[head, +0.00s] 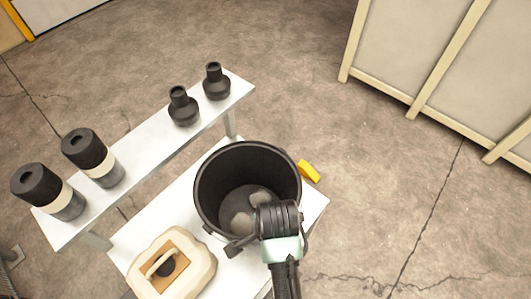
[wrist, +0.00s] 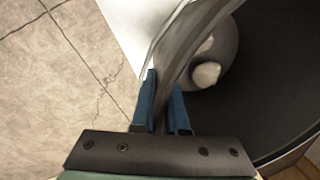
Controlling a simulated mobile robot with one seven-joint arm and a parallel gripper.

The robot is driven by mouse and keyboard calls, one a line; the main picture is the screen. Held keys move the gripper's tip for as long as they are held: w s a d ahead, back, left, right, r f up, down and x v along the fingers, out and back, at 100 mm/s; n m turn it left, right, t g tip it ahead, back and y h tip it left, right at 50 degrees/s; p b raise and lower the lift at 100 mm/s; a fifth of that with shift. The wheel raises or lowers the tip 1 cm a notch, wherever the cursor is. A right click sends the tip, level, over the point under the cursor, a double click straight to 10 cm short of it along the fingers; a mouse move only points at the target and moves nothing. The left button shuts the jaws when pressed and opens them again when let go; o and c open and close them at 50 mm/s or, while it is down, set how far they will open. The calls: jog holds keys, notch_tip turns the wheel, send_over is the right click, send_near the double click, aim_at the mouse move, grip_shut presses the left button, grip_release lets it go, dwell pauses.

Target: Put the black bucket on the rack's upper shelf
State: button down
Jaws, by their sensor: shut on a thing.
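The black bucket (head: 232,165) is in the middle of the head view, open side up, with pale roundish lumps on its floor. My gripper (wrist: 164,98) is shut on the bucket's rim, its blue fingers on either side of the wall in the wrist view. The bucket's dark inside (wrist: 280,75) fills the right of that view. The rack's upper shelf (head: 145,145) is a narrow white board left of the bucket. The bucket overlaps the white lower shelf (head: 313,203); I cannot tell whether it rests on it. My wrist hides part of its near rim.
Two black-and-cream cylinders (head: 90,155) stand at the upper shelf's left end, and two black bottle-like pieces (head: 183,107) stand towards its right end. Between the pairs the shelf is bare. A cream handled box (head: 195,268) and a yellow block (head: 309,171) lie near the bucket.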

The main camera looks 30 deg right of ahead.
jog(key=shift+f+p, duration=0.35)
jog(key=shift+f, duration=1.35)
jog(key=shift+f, duration=0.2)
jog(key=c, duration=0.9)
grip_release()
jog(key=shift+s, duration=0.1)
jog(key=shift+c, duration=0.2)
jog(key=shift+r, duration=0.1)
notch_tip(320, 180, up, 12)
jog(key=s+b, duration=0.2)
jog(key=b, duration=0.1)
